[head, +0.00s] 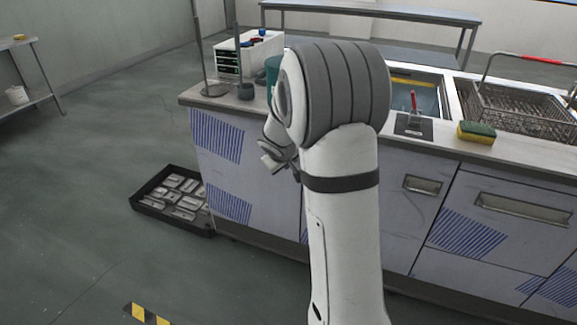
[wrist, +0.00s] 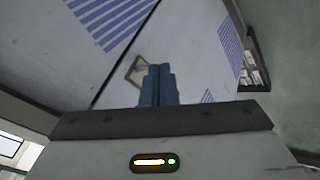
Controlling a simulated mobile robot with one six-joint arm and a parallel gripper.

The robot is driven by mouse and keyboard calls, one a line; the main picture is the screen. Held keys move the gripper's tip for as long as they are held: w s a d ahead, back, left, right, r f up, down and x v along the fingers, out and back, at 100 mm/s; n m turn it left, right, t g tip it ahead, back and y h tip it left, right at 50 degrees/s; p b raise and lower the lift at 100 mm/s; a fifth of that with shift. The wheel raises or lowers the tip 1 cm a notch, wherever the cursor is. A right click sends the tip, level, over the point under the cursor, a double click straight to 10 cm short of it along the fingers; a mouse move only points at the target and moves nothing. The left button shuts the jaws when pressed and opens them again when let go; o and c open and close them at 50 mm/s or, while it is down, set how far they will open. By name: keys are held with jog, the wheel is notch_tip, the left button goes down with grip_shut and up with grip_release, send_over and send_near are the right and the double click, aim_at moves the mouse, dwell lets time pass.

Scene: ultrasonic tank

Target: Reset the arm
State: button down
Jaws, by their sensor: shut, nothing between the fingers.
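My arm rises in the middle of the head view and blocks part of the counter behind it. My gripper shows in the wrist view (wrist: 157,84), where its two blue-grey fingers are together with nothing between them. In the head view the end of my arm is partly hidden behind my own arm links, left of them and in front of the counter (head: 540,165). In the wrist view the fingers point toward the pale cabinet front (wrist: 75,45) with blue stripes and a recessed handle (wrist: 135,70). I cannot tell whether they touch it.
A black tray (head: 146,207) with several metal parts lies on the floor at left. The left floor is mostly clear.

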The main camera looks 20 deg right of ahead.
jog(key=s+a+r+m+g+y+p, duration=0.1)
jog(key=s+a+r+p, duration=0.2)
jog(key=s+r+p, duration=0.5)
jog(key=s+a+r+m+g+p, duration=0.1)
jog(key=s+a+r+p, duration=0.3)
jog(key=s+r, duration=0.65)
jog(key=s+a+r+y+p, duration=0.1)
jog(key=s+a+r+p, duration=0.2)
jog(key=s, duration=0.4)
jog(key=s+a+r+g+y+p, duration=0.1)
jog(key=s+a+r+y+p, duration=0.1)
jog(key=s+a+r+p, duration=0.2)
jog(key=s+a+r, duration=0.1)
jog(key=s, duration=0.1)
jog(key=shift+s+r+g, duration=0.25)
jog(key=shift+s+g, duration=0.05)
jog(key=shift+s, duration=0.05)
